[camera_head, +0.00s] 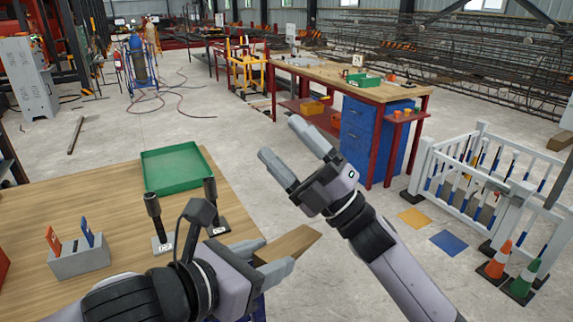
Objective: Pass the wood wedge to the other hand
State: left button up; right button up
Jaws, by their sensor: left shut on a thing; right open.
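The wood wedge (291,243) is a brown wooden piece in the head view, held low at the centre and sticking out to the right. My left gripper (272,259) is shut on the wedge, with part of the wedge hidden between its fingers. My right gripper (293,158) is open and empty. It is above the wedge in the picture, its fingers pointing up and left, apart from the wedge.
A wooden table (110,190) at the left holds a green tray (178,168), two dark upright tools (158,222) (211,200) and a grey holder (79,262) with cards. A workbench (350,82) with blue drawers stands beyond. A white fence (480,190) and cones (497,262) stand right.

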jog(key=s+a+r+n+g+y, duration=0.1)
jog(key=s+a+r+n+g, duration=0.35)
jog(key=n+g, duration=0.75)
jog(key=n+h, duration=2.2)
jog(key=h, duration=0.2)
send_over(287, 242)
notch_tip(287, 242, down, 5)
notch_tip(287, 242, down, 11)
jog(key=shift+r, duration=0.1)
